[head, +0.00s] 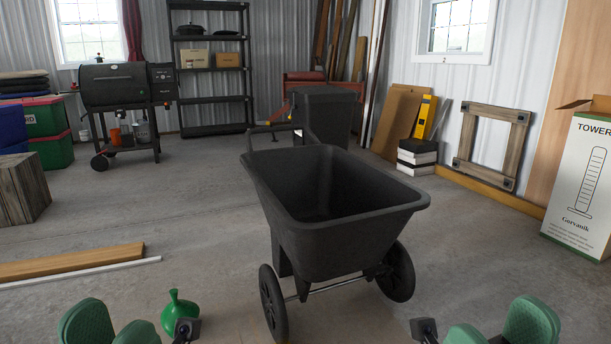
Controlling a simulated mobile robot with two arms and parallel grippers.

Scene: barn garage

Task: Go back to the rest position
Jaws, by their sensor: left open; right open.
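My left gripper (112,328) shows at the bottom left edge, with two green finger pads apart and nothing seen between them. My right gripper (498,330) shows at the bottom right edge, also with its green pads apart and nothing seen between them. Both are cut off by the lower frame edge. A shiny green bulb-shaped object with a narrow neck (177,308) appears just right of my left gripper, apart from its pads; its lower part is partly hidden by a dark part of my arm.
A black two-wheeled cart (345,240), seemingly empty, stands directly ahead. Planks (75,262) lie on the floor at left beside a wooden block (22,190). A tall white box (582,185) stands at right. A grill (115,88) and shelf (212,100) stand behind.

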